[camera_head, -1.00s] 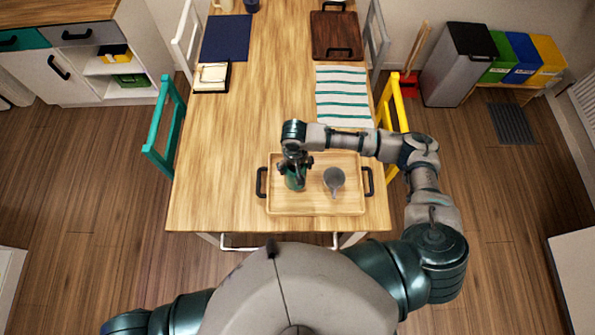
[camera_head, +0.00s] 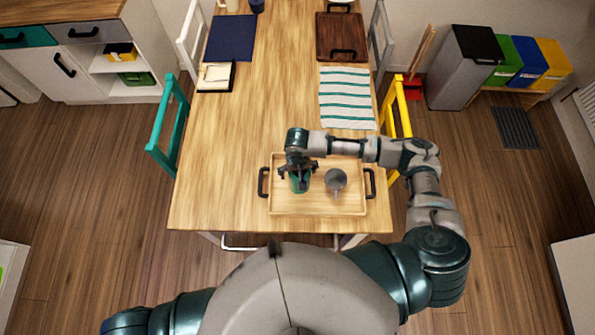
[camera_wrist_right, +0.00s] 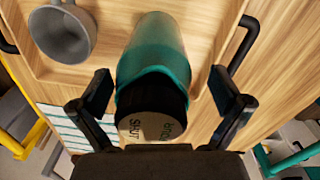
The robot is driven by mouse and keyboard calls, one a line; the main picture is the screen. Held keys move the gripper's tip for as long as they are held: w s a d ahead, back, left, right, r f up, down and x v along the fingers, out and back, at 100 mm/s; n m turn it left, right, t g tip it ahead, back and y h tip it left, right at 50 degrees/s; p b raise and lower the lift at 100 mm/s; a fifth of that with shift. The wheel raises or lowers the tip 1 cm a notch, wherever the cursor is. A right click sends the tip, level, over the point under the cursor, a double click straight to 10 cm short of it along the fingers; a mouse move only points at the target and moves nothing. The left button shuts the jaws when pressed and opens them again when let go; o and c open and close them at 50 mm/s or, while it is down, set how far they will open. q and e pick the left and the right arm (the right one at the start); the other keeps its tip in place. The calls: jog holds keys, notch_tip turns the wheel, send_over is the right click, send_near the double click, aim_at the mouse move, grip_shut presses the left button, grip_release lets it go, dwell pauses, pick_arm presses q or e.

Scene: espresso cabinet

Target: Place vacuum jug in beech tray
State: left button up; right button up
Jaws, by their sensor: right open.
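The teal vacuum jug (camera_head: 300,186) with a dark lid stands in the left part of the beech tray (camera_head: 310,209). In the right wrist view the jug (camera_wrist_right: 157,55) sits between my right gripper's fingers, its lid facing the camera. My right gripper (camera_head: 299,171) is above it in the head view, partly covering it. The fingers of this gripper (camera_wrist_right: 160,92) are spread, with gaps to the jug on both sides. The tray (camera_wrist_right: 205,20) also shows in the wrist view. My left gripper is out of view.
A striped cloth (camera_head: 346,98) lies behind the tray. The table left of the tray is clear. Teal (camera_head: 168,127) and yellow (camera_head: 396,118) chairs flank the table.

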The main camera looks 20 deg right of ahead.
notch_tip(320, 180, up, 11)
jog(key=shift+d+f, duration=0.1)
jog(key=shift+r, duration=0.5)
